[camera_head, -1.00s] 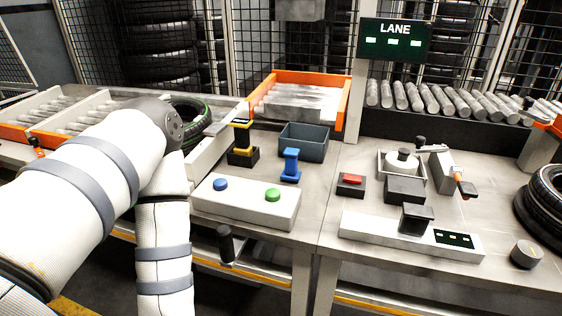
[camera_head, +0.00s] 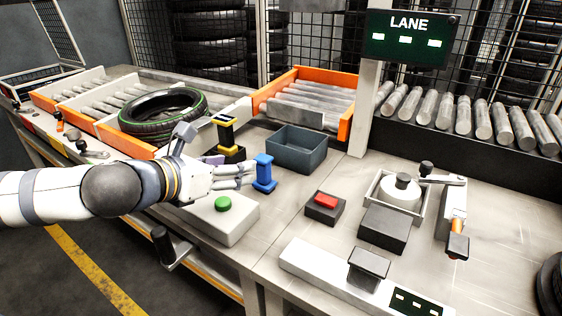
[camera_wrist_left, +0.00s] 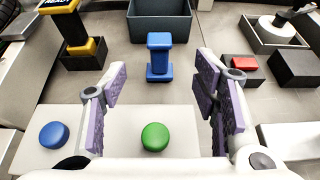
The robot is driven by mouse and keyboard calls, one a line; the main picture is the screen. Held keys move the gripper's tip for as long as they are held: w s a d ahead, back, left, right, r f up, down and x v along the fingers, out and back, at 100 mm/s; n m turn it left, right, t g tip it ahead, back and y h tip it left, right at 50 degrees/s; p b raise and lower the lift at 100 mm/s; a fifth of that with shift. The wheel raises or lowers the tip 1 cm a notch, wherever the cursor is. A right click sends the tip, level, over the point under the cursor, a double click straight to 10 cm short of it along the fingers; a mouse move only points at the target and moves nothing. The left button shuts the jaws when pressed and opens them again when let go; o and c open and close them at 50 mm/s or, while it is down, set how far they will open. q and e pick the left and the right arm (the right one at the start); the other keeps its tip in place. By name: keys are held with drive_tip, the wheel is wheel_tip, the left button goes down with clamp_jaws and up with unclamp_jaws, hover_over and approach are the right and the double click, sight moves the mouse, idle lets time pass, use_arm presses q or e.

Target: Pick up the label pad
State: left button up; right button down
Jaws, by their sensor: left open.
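A blue, spool-shaped piece (camera_head: 264,173) with a wide top and base stands upright on the grey bench; no label names it, but it may be the label pad. It also shows in the left wrist view (camera_wrist_left: 158,58), ahead of and between the fingers. My left gripper (camera_head: 248,176) is open and empty, just left of the blue piece in the head view. In the left wrist view its purple-padded fingers (camera_wrist_left: 162,88) are wide apart, and the blue piece lies beyond their tips. My right gripper is not in view.
A button box with a green button (camera_head: 223,204) and a blue button (camera_wrist_left: 54,135) lies under the gripper. A yellow-black stand (camera_head: 228,135), dark bin (camera_head: 297,150) and red-topped black box (camera_head: 325,203) surround the blue piece. A tyre (camera_head: 163,110) lies on the rollers.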

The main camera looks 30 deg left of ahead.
sight(260, 160)
use_arm(q)
drive_tip(key=x, duration=0.2)
drive_tip(key=b+x, duration=0.1)
drive_tip(key=x, duration=0.1)
drive_tip(key=b+x, duration=0.1)
drive_tip(key=x, duration=0.1)
drive_tip(key=shift+f, duration=0.35)
drive_tip(key=shift+w+b, duration=0.35)
drive_tip(key=shift+w, duration=0.05)
drive_tip(key=b+x, duration=0.1)
drive_tip(key=x, duration=0.3)
drive_tip(key=shift+w+f, duration=0.1)
drive_tip(key=shift+w, duration=0.5)
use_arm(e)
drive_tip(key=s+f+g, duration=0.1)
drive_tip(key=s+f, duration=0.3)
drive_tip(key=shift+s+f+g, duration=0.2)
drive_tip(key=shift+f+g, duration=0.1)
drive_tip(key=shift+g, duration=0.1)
